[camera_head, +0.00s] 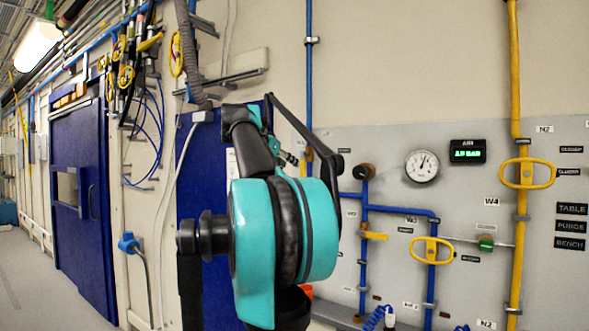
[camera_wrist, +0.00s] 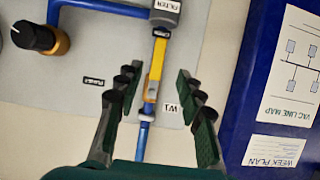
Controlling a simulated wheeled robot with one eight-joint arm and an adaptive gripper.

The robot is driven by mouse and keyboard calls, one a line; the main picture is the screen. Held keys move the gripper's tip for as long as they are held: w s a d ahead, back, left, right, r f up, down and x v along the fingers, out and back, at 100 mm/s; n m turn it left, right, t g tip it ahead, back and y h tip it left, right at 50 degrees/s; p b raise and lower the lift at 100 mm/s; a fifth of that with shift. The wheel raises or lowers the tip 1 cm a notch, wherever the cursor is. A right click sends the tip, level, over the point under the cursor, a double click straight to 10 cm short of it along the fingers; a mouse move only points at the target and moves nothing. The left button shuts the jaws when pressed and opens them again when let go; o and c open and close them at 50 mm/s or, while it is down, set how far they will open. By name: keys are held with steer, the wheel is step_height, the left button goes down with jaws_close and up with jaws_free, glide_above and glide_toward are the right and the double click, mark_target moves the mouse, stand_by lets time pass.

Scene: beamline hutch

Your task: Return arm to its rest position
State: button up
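My arm, teal and black, rises in the middle of the head view, in front of the blue board and the wall panel. My gripper shows in the wrist view (camera_wrist: 160,105) with its two dark green-padded fingers spread apart. Nothing is between the pads as far as I can see. Beyond the fingers is a blue pipe (camera_wrist: 143,138) with a yellow lever (camera_wrist: 157,60), on the wall beside a label reading W1 (camera_wrist: 170,109). I cannot tell the distance from the fingertips to the lever. In the head view the fingers are mostly hidden behind my arm.
The grey wall panel (camera_head: 470,200) carries a round gauge (camera_head: 422,166), a green display (camera_head: 467,151), and yellow valve handles (camera_head: 432,250) on blue and yellow pipes. A blue door (camera_head: 80,200) and open floor (camera_head: 40,280) lie left. A blue board with papers (camera_wrist: 238,120) is right in the wrist view.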

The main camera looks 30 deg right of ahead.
steer(key=shift+v, duration=0.8)
steer(key=s+a+f+n+y, duration=0.15)
steer(key=a+f, duration=0.35)
steer(key=f, duration=0.7)
steer(key=s+a+f+n+y, duration=0.1)
steer(key=a+f+n+y, duration=0.3)
steer(key=f, duration=0.8)
steer(key=s+a+f+n+y, duration=0.1)
steer(key=a+f, duration=0.5)
steer(key=f, duration=0.6)
steer(key=s+a+f+n+y, duration=0.2)
steer(key=s+a+f, duration=0.3)
steer(key=f, duration=0.3)
steer(key=s+a+f+n+y, duration=0.2)
steer(key=s+a+f, duration=0.4)
steer(key=s+f, duration=0.2)
steer(key=s+a+f+n+g+y, duration=0.1)
steer(key=s+a+f+n+y, duration=0.1)
steer(key=s+a+f, duration=0.4)
step_height(320, 180, down, 4)
steer(key=shift+s+r+n, duration=0.1)
steer(key=shift+s+n, duration=0.3)
steer(key=shift+n, duration=0.15)
steer(key=shift+a, duration=0.1)
